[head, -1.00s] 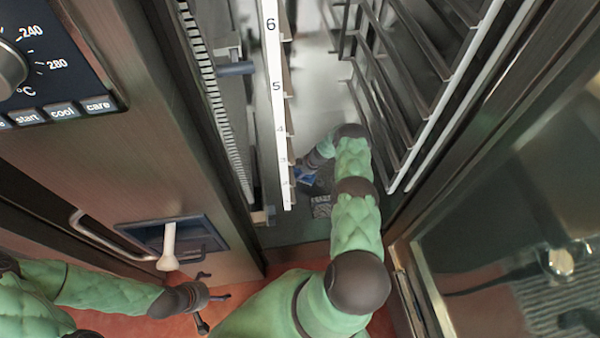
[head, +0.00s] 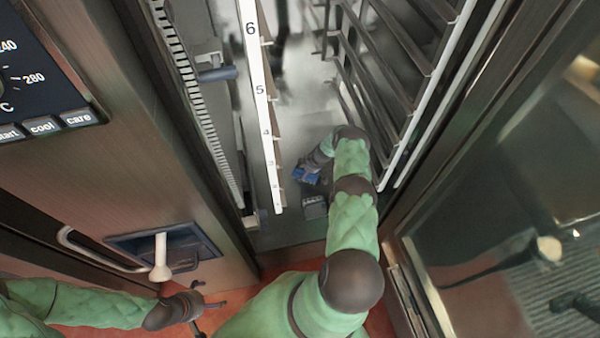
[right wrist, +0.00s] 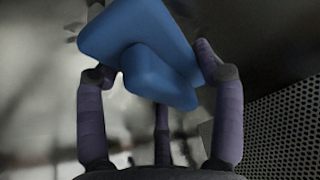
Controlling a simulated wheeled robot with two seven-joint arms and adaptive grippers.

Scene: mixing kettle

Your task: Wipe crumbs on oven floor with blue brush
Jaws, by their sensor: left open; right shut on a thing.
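The blue brush (head: 305,175) is inside the oven, low near the oven floor (head: 285,228). My right gripper (head: 312,168) is shut on it. In the right wrist view the brush's blue body (right wrist: 145,50) sits between the fingers of the right gripper (right wrist: 155,75); its bristles are hidden. I cannot tell whether the brush touches the floor. No crumbs can be made out. My left gripper (head: 208,312) is open and empty, outside the oven at the lower left, above the reddish floor.
A numbered white rail (head: 262,100) stands left of my right arm. Metal racks (head: 385,60) line the right side. The open oven door (head: 500,200) is further right. A door handle (head: 95,250) and a white knob (head: 160,258) are at left. A perforated drain (head: 314,208) lies near the brush.

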